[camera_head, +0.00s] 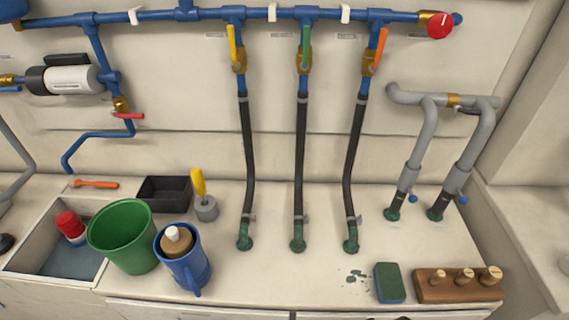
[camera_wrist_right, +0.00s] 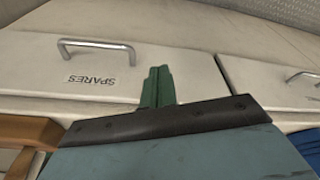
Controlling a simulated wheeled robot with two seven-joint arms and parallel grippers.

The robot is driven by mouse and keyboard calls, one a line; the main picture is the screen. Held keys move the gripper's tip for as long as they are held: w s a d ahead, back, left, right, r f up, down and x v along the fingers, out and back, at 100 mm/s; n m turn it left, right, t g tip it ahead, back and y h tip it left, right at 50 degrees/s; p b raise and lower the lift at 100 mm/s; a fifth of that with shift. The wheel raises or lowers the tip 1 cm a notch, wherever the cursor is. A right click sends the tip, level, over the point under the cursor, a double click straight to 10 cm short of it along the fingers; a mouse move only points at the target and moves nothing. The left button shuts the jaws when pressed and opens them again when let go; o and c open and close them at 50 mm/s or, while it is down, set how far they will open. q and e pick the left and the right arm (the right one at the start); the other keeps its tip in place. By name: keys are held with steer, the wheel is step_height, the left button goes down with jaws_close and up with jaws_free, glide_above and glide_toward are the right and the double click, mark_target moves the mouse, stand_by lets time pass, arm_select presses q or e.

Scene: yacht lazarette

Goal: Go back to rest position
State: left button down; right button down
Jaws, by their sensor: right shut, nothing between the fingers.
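My right gripper (camera_wrist_right: 155,88) shows in the right wrist view as two green fingers. They are together with nothing between them. The fingers point toward a white drawer front labelled SPARES (camera_wrist_right: 95,70), which appears upside down and has a metal handle. Whether they touch it I cannot tell.
The counter holds a green bucket (camera_head: 122,238), blue jug (camera_head: 192,274), black tray (camera_head: 164,195), green-blue sponge (camera_head: 389,283) and wooden plug block (camera_head: 458,286). A sink (camera_head: 25,262) is at left. Hoses (camera_head: 299,165) run down to the counter. Its front middle is clear.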

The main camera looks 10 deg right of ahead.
steer(key=s+f, duration=0.3)
steer(key=f, duration=0.4)
steer(key=s+f, duration=0.3)
steer(key=f, duration=0.5)
steer(key=s+d+f+g, duration=0.1)
steer(key=s+d+f, duration=0.2)
steer(key=s+f, duration=0.6)
steer(key=s, duration=0.4)
steer(key=shift+d+f+g, duration=0.15)
steer(key=shift+f+g, duration=0.05)
steer(key=shift+g, duration=0.2)
steer(key=shift+s, duration=0.15)
